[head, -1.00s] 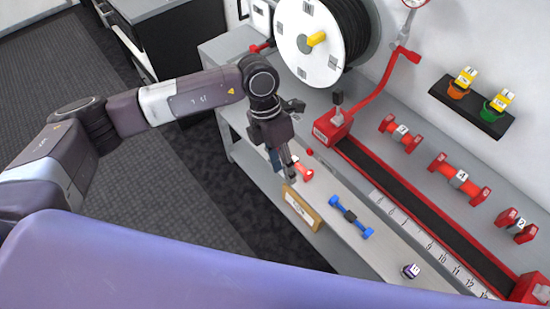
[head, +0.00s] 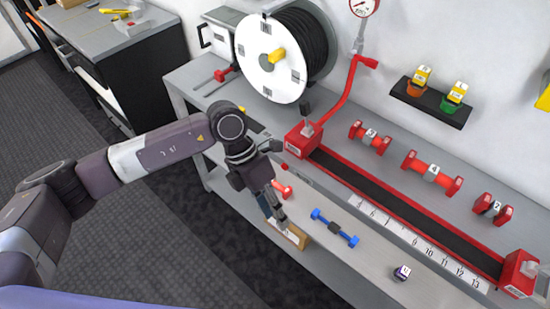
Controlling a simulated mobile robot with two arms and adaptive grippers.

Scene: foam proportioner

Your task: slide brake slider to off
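A small red knob (head: 222,75) sits at the left end of the grey bench, by two dark parallel slots, left of the hose reel (head: 275,57). It may be the brake slider; I cannot read any on or off marking. My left gripper (head: 282,222) points down at the bench's front edge, well below and right of the knob. Its fingertips overlap a labelled wooden block (head: 300,238) in the picture; whether they touch it is unclear. The finger gap is too small to judge. My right gripper is not in view.
A red fitting (head: 282,190) lies behind my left gripper, and a blue fitting (head: 335,227) to its right. A red-framed channel (head: 400,215) runs along the bench. A pressure gauge (head: 364,6) and a shelf of small pots (head: 432,102) are behind.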

